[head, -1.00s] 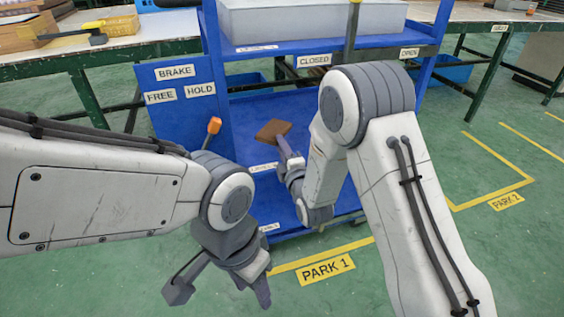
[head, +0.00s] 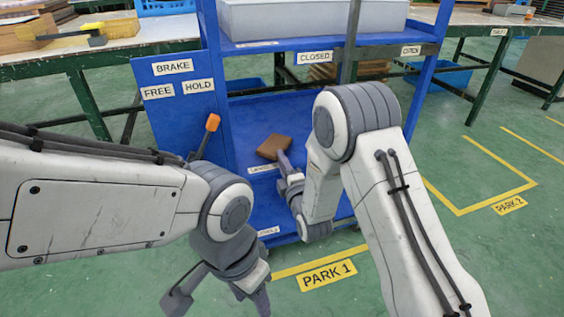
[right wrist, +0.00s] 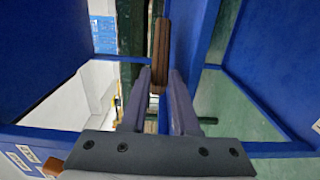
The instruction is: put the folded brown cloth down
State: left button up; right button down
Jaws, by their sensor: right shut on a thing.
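My right gripper (head: 285,162) is shut on the cloth's near end. In the right wrist view the cloth (right wrist: 160,45) shows edge-on, its lower end between the two fingers (right wrist: 162,92). I cannot tell whether the cloth touches the shelf. My left gripper (head: 220,300) is open and empty, low in front of the cart at the left.
A grey bin (head: 310,16) stands on the cart's top shelf. An orange-tipped lever (head: 212,122) rises beside the brake panel (head: 178,92). Tables (head: 60,52) stand behind on both sides. The shelf around the cloth looks clear. Open floor lies at right.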

jog(key=c, duration=0.7)
grip_release()
jog(key=shift+f, duration=0.1)
jog(key=shift+o, duration=0.2)
